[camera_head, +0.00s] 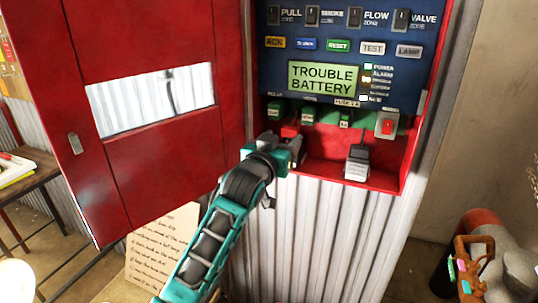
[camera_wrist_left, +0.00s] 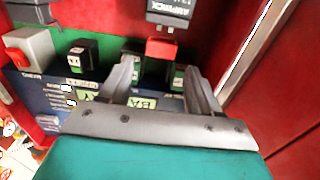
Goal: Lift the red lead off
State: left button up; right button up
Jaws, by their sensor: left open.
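The red lead (camera_wrist_left: 161,48) shows in the wrist view as a small red block between my left gripper's fingertips, close to a dark labelled block (camera_wrist_left: 175,12) with two metal prongs. A red piece, apparently the lead, shows beside the gripper in the head view (camera_head: 290,131). My left gripper (camera_head: 296,151) is at the lower left of the alarm cabinet. Its two fingers (camera_wrist_left: 162,82) stand apart on either side of the lead, and I see no clear grip. The gripper hides part of the block and connectors in the head view. My right gripper is not in view.
The blue panel (camera_head: 334,47) reads TROUBLE BATTERY. Green and black connectors (camera_head: 308,115), a white box with a red switch (camera_head: 386,125) and a grey-black block (camera_head: 357,163) sit below it. The open red door (camera_head: 165,145) stands left. A tool bag (camera_head: 472,262) lies lower right.

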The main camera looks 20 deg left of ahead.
pick_arm(q)
jog(key=s, duration=0.8)
jog(key=shift+a, duration=0.15)
jog(key=shift+s, duration=0.1)
jog(key=s+f+g, duration=0.1)
jog(key=s+f, duration=0.2)
jog(key=f, duration=0.4)
jog(key=s+f+m+g+h, duration=0.1)
jog(key=s+f+g, duration=0.1)
jog(key=s+f, duration=0.35)
jog(key=s+f+g, duration=0.1)
jog(key=s+f, duration=0.1)
jog(key=f, duration=0.6)
jog(key=s+d+f+m+g, duration=0.1)
jog(key=s+f+g, duration=0.2)
jog(key=s+f, duration=0.8)
jog(key=shift+s+d+f, duration=0.15)
jog(key=shift+s+f, duration=0.25)
jog(key=shift+s, duration=0.85)
